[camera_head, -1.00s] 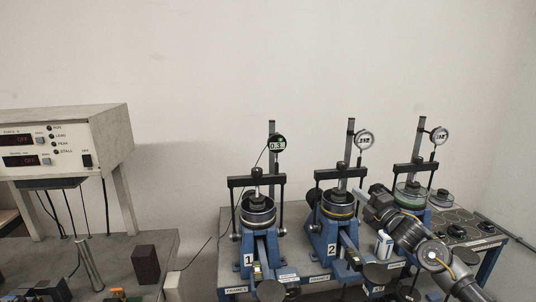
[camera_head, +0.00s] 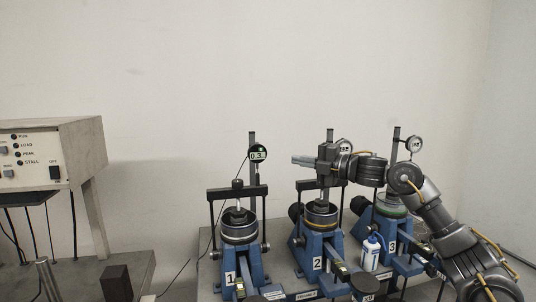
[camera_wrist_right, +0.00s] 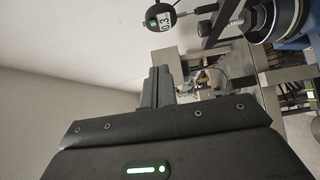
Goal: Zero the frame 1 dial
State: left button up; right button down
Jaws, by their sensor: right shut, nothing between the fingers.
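The frame 1 dial (camera_head: 258,154) is a round black gauge with a lit greenish display, on a post above blue lever frame 1 (camera_head: 229,279). Its display seems to read 0.3. The dial also shows at the top of the right wrist view (camera_wrist_right: 160,17), turned on its side. My right gripper (camera_head: 296,160) is shut and empty, pointing left, just right of the dial in the head view with a gap between them. Its closed fingers (camera_wrist_right: 158,86) show below the dial in the wrist view. My left gripper is out of view.
Frame 2 (camera_head: 317,264) and frame 3 (camera_head: 392,247) stand to the right with their own dials; my right arm partly covers the frame 2 dial (camera_head: 343,146). A white and blue bottle (camera_head: 370,253) stands between them. A control box (camera_head: 60,150) is at left.

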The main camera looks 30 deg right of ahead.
jog(key=p, duration=0.6)
send_near(261, 149)
jog(key=w+a, duration=0.2)
jog(key=a, duration=0.3)
jog(key=shift+w+d+f+p, duration=0.1)
jog(key=shift+w+d+p, duration=0.15)
jog(key=shift+w, duration=0.3)
jog(key=shift+w+d+f+p, duration=0.15)
jog(key=shift+w+d+p, duration=0.1)
jog(key=shift+w, duration=0.3)
jog(key=shift+w+d+f+p, duration=0.1)
jog(key=shift+w+d+p, duration=0.15)
jog(key=shift+w, duration=0.3)
jog(key=shift+a, duration=0.1)
